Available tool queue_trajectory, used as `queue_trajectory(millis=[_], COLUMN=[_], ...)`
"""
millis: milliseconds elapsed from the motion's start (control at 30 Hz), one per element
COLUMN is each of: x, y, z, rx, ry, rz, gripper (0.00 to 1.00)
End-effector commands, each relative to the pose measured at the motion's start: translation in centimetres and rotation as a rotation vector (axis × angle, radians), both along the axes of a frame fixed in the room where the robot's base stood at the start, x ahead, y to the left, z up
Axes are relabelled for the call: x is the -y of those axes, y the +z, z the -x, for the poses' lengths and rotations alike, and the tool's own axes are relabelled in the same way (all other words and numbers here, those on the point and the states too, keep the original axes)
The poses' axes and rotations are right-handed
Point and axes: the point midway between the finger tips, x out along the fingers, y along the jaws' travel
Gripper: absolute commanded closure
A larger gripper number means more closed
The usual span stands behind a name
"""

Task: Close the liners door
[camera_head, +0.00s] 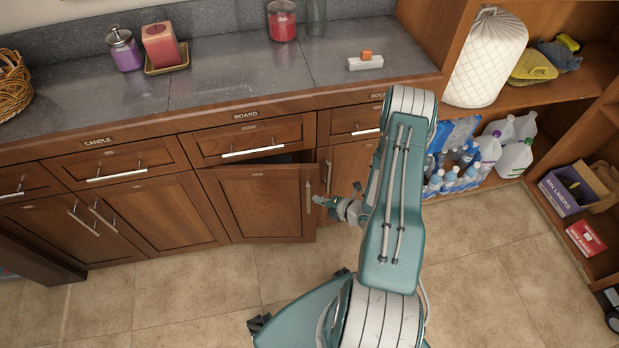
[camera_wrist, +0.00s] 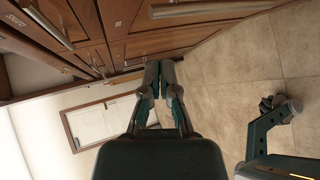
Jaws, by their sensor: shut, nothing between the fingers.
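A brown wooden cabinet door (camera_head: 265,203) stands ajar below the drawer marked BOARD, with a dark gap along its top edge. I cannot read any label on this door. Its upright metal handle (camera_head: 309,195) is near its right edge. My gripper (camera_head: 321,201) is just right of the handle, at about its height; I cannot tell if it touches the door. In the wrist view my gripper's fingers (camera_wrist: 160,72) are together and empty, close to a wooden panel with a bar handle (camera_wrist: 212,8).
Closed doors (camera_head: 165,215) lie left of the open one. The grey counter (camera_head: 235,78) above holds candles and a jar. At right, shelves hold water bottles (camera_head: 455,178), jugs (camera_head: 514,158) and a bin liners box (camera_head: 566,192).

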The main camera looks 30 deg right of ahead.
Motion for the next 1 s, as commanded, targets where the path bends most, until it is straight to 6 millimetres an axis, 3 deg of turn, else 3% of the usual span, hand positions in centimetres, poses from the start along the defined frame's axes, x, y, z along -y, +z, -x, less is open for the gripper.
queue_trajectory(millis=[200,433,667,1000], x=[1.1,1.4,0.5,-1.3], y=[0.5,1.1,1.2,1.1], z=[3.3,4.0,1.3,-4.4], rx=[0.251,0.335,0.334,0.334], ry=[-0.122,-0.161,-0.154,-0.155], rz=[-0.169,-0.213,-0.211,-0.210], gripper=[1.00,1.00,1.00,1.00])
